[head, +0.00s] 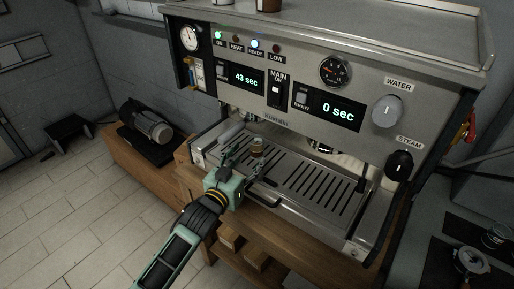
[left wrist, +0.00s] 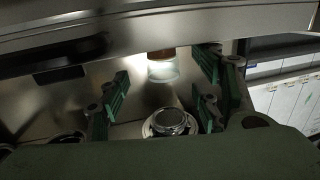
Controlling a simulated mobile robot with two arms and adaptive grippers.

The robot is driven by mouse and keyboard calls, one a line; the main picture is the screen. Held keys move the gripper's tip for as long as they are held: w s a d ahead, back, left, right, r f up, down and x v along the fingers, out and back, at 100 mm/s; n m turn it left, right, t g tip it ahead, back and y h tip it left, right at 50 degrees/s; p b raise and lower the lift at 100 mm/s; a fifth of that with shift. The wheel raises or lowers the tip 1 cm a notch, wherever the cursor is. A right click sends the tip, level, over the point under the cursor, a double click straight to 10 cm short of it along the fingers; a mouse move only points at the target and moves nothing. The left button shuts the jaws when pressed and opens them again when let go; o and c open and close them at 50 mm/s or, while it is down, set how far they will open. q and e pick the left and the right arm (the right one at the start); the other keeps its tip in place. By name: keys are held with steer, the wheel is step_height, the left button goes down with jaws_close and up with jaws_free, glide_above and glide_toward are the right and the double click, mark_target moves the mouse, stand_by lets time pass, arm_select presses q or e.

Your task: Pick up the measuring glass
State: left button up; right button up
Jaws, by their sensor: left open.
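The measuring glass (head: 257,147) is small and clear, with brown content. It stands on the left part of the coffee machine's drip tray, under the machine front. My left gripper (head: 244,160) reaches in from the lower left and is just in front of the glass, with its fingers apart. In the left wrist view the glass (left wrist: 162,69) shows beyond and between the open green fingers (left wrist: 163,95), with a gap on either side. I cannot tell whether any finger touches it. My right gripper is not in view.
The coffee machine (head: 300,58) overhangs the slotted drip tray (head: 310,185), leaving low room above. A black handle (head: 262,198) sticks out at the tray's front. A grinder-like device (head: 146,124) lies on the wooden counter at left. Glassware (head: 472,262) stands at the lower right.

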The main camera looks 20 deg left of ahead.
mark_target(253, 149)
arm_select(q)
steer(key=shift+w+r, duration=0.1)
steer(key=shift+w, duration=0.25)
steer(key=w+p, duration=0.1)
steer(key=w, duration=0.3)
steer(key=shift+d, duration=0.2)
steer(key=shift+w+f, duration=0.25)
steer(key=shift+w, duration=0.05)
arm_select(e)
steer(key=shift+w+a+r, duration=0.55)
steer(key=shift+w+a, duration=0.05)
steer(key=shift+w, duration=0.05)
arm_select(q)
steer(key=shift+s+r, duration=0.1)
steer(key=shift+c, duration=0.4)
steer(key=c, duration=1.3)
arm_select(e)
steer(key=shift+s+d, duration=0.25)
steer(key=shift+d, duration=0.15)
arm_select(q)
steer(key=shift+r, duration=0.1)
